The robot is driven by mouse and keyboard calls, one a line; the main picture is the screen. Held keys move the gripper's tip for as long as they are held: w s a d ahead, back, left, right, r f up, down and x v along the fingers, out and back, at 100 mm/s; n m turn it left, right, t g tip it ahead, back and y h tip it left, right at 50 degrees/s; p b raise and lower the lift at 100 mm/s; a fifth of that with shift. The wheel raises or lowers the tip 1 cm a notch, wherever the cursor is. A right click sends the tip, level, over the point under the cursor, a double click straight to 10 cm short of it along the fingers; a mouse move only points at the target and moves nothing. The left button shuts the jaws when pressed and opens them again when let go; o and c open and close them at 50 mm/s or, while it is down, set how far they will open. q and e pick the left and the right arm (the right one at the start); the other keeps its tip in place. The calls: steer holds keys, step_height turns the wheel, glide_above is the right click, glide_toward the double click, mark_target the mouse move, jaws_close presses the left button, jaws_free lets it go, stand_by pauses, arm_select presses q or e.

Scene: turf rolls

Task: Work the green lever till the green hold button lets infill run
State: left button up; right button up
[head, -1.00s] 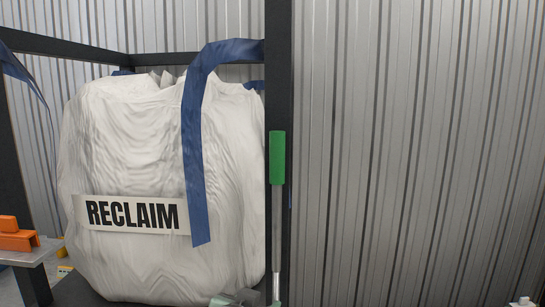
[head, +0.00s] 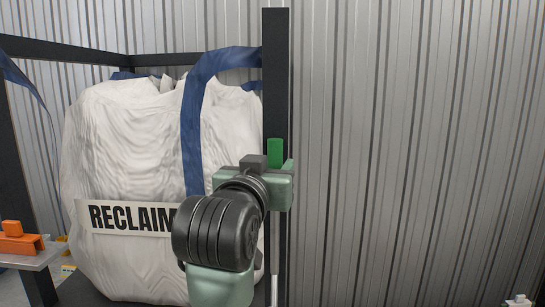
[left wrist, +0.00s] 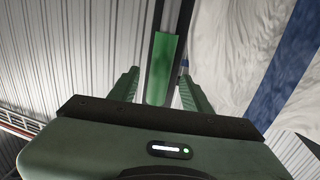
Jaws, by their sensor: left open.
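The green lever grip (head: 275,152) stands upright in front of the dark post, on a thin metal rod (head: 274,262). My left gripper (head: 280,170) is at the grip and hides its lower part in the head view. In the left wrist view the grip (left wrist: 161,68) lies between the two open fingers of my left gripper (left wrist: 158,84), nearer the right finger in the picture. I cannot tell whether either finger touches it. The green hold button does not show in any view. My right gripper is not in view.
A white bulk bag (head: 120,150) marked RECLAIM, with blue straps (head: 192,130), sits in a dark frame (head: 275,70) left of the lever. An orange part (head: 20,240) lies on a grey ledge at left. A corrugated wall (head: 420,150) stands behind, with open room at right.

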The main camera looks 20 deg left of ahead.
arm_select(q)
steer(key=shift+w, duration=0.8)
jaws_close()
stand_by(0.9)
